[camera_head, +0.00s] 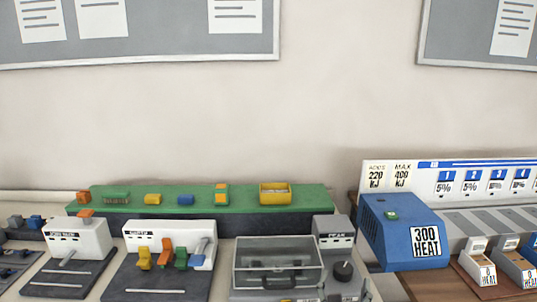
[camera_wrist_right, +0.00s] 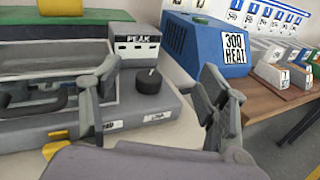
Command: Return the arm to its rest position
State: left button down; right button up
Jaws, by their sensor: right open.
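My right gripper (camera_wrist_right: 160,85) shows in the right wrist view. Its two grey fingers are spread wide apart, with nothing between them. Beyond the fingers are a grey machine labelled PEAK (camera_wrist_right: 137,45) with a black knob (camera_wrist_right: 150,82), and a blue box marked 300 HEAT (camera_wrist_right: 193,42). The head view does not clearly show either gripper. In it, the PEAK machine (camera_head: 335,240) stands right of a clear-lidded case (camera_head: 278,262), and the blue box (camera_head: 385,225) stands further right. My left gripper is in neither view.
A green-topped shelf (camera_head: 130,205) along the wall holds several small coloured parts and a yellow tray (camera_head: 275,188). Two dark-based stations (camera_head: 65,280) stand at left. A white sign board (camera_head: 455,180) and small boxes (camera_head: 478,260) are at right.

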jog(key=s+d+f+m+g+y, duration=0.1)
jog(key=s+d+f+m+g, duration=0.25)
jog(key=s+f+m, duration=0.4)
jog(key=s+d+f+m+g+y, duration=0.1)
jog(key=s+d+f+m+g, duration=0.25)
jog(key=s+f+m, duration=0.45)
jog(key=s+a+f+m+g+y, duration=0.1)
jog(key=s+a+m+g+y, duration=0.15)
jog(key=s+m, duration=0.5)
jog(key=s+a+f+m+g+y, duration=0.1)
jog(key=s+m+g+y, duration=0.1)
jog(key=s+m+g, duration=0.5)
jog(key=s+f+n+t, duration=0.1)
jog(key=s+f+t, duration=0.15)
jog(key=f, duration=2.45)
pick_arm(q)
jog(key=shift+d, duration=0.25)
pick_arm(e)
jog(key=s+d+f+g, duration=0.1)
jog(key=s+d+f, duration=0.1)
jog(key=s+f, duration=1.3)
jog(key=shift+s+d+f, duration=0.25)
jog(key=shift+s+d, duration=0.1)
jog(key=shift+s, duration=0.75)
